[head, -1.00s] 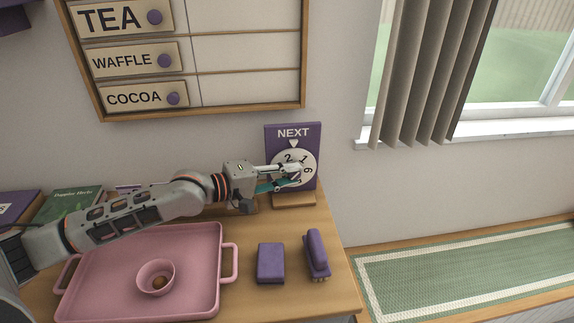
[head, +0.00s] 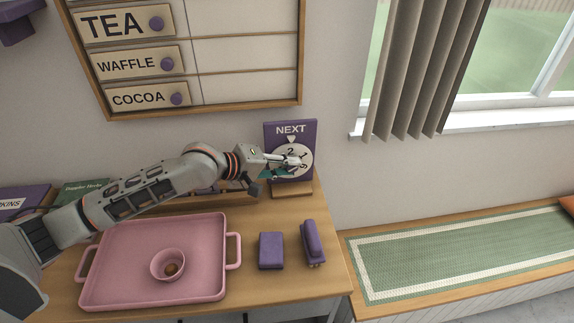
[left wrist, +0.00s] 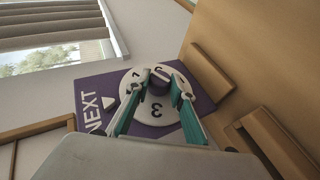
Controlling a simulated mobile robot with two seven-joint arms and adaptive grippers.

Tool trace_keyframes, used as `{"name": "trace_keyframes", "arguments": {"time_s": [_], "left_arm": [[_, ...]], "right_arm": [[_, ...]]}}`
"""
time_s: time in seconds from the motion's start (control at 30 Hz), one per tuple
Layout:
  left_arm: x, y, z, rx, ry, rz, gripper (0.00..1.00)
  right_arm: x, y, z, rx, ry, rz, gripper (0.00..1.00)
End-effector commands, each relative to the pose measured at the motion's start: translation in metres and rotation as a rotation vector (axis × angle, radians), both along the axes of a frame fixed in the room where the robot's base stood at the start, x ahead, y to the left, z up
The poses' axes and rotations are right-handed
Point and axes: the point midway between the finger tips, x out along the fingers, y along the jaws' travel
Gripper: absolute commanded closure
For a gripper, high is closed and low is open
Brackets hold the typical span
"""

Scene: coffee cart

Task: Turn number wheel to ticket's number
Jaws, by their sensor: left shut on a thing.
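The number wheel (head: 303,173) is a white disc with black digits on a purple board (head: 291,129) marked NEXT, standing against the wall. In the head view, the 2 sits under the white pointer (head: 291,139), with a 1 to its right. My left gripper (head: 294,162) is at the wheel's middle. I see no ticket. My right gripper is out of view.
A pink tray (head: 205,222) with a pink bowl (head: 168,264) stands on the wooden counter. Two purple items, a block (head: 271,250) and a stapler-like one (head: 312,242), lie to its right. A menu board (head: 250,73) hangs above; a bench with a green mat (head: 450,250) is at right.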

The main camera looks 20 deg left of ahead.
Motion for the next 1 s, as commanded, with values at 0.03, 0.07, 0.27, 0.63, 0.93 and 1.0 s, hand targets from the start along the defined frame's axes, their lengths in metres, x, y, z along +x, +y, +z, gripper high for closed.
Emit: {"name": "trace_keyframes", "arguments": {"time_s": [0.03,0.07,0.27,0.63,0.93,1.0], "left_arm": [[0.0002,-0.0015,0.0018,0.024,0.008,-0.002,0.99],[0.0002,-0.0016,0.0019,0.041,0.014,-0.003,0.99],[0.0007,-0.0022,0.0030,0.135,0.055,-0.002,0.99],[0.0005,-0.0025,0.0026,0.217,0.091,-0.001,0.99],[0.0003,-0.0025,0.0023,0.221,0.094,-0.001,0.99],[0.0003,-0.0025,0.0024,0.221,0.094,-0.001,0.99]], "right_arm": [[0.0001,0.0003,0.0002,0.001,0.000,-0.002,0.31],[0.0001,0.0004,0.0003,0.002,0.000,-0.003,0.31],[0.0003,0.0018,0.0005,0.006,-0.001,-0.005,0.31],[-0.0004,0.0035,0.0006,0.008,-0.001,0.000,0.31],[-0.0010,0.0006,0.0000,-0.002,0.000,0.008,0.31],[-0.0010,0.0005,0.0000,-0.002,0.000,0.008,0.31]]}}
